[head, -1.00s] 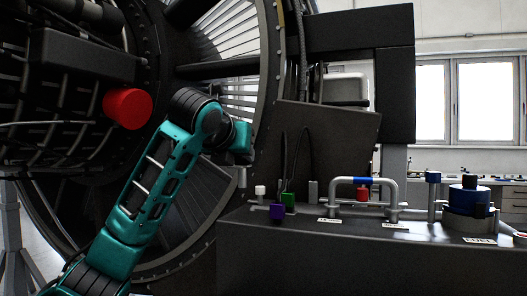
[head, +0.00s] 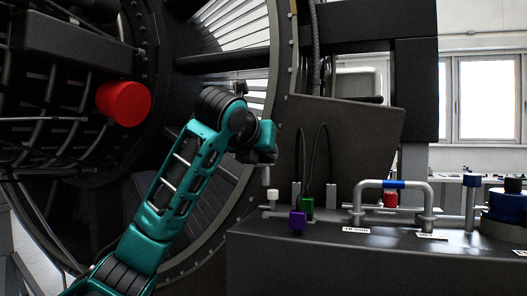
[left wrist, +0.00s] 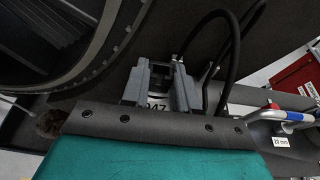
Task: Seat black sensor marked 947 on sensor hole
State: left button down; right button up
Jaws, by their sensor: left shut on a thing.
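My left gripper (head: 267,176) hangs above the left end of the dark equipment box, above and close to a white-capped fitting (head: 272,195). In the left wrist view its two grey fingers (left wrist: 160,84) are shut on the black sensor (left wrist: 157,106). Part of its white label, reading "47", shows between the fingers; the rest is hidden behind my gripper. In the head view the sensor cannot be made out. I cannot clearly identify the sensor hole in either view. My right gripper is not in view.
On the box (head: 330,262) stand a purple connector (head: 297,218), a green connector (head: 307,205) with black cables, a grey pipe loop (head: 392,186) with a blue band, a red-capped part (head: 390,199) and a blue-topped post (head: 472,181). The turbofan with a red cylinder (head: 124,103) fills the left.

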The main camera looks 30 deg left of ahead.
aim_at(263, 164)
pick_arm(q)
jog(key=shift+r+p, duration=0.15)
jog(key=shift+p, duration=0.2)
jog(key=shift+s+f+b, duration=0.1)
jog(key=shift+f+b, duration=0.5)
jog(key=shift+f, duration=1.3)
jog(key=shift+f+b, duration=0.45)
jog(key=shift+f, duration=0.65)
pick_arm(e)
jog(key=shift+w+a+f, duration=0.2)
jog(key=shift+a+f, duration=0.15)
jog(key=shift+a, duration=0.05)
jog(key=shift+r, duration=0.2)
pick_arm(q)
jog(key=shift+p, duration=0.45)
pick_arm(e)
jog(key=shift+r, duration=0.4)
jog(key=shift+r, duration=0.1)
